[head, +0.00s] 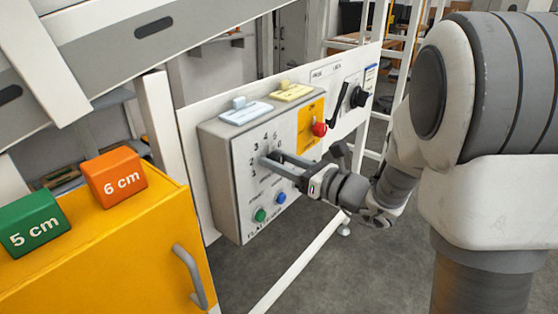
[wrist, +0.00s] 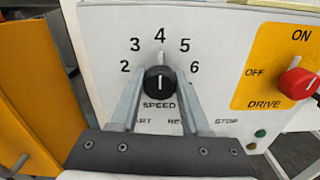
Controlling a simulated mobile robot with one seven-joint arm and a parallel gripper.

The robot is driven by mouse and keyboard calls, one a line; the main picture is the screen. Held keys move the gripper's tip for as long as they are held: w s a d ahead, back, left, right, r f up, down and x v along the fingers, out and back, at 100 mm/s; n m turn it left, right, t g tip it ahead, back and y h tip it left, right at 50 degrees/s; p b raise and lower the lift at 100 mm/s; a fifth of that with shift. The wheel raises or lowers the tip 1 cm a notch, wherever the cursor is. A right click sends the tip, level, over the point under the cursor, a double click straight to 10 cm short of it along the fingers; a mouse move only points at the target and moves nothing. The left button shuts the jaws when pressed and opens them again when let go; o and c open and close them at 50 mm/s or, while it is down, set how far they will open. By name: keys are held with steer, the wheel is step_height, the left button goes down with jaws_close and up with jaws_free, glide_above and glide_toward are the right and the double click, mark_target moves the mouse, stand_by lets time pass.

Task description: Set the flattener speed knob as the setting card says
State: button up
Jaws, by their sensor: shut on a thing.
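The black speed knob (wrist: 159,84) sits on the grey control box (head: 222,190), under an arc of numbers from 2 to 6 in the wrist view. Its white mark points straight up, toward the 4. My gripper (wrist: 160,80) is shut on the knob, one finger on each side. In the head view my gripper (head: 270,158) reaches the box front from the right and mostly hides the knob.
A red drive knob (wrist: 299,82) on a yellow plate is right of the speed knob. Green (head: 260,215) and blue (head: 281,198) buttons lie below my gripper. A yellow cabinet (head: 130,250) bears green (head: 35,222) and orange (head: 113,178) blocks at left.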

jaws_close()
steer(key=shift+f+b, duration=0.1)
steer(key=shift+b, duration=0.2)
steer(key=n+b, duration=0.1)
steer(key=b, duration=0.1)
steer(key=n+b, duration=0.2)
steer(key=shift+f+b, duration=0.25)
steer(key=shift+b, duration=0.1)
steer(key=n+b, duration=0.3)
steer(key=b, duration=0.1)
steer(key=shift+r+n+b, duration=0.2)
steer(key=shift+n+b, duration=0.6)
steer(key=shift+b, duration=0.25)
steer(key=shift+r, duration=0.1)
steer(key=o, duration=0.9)
jaws_free()
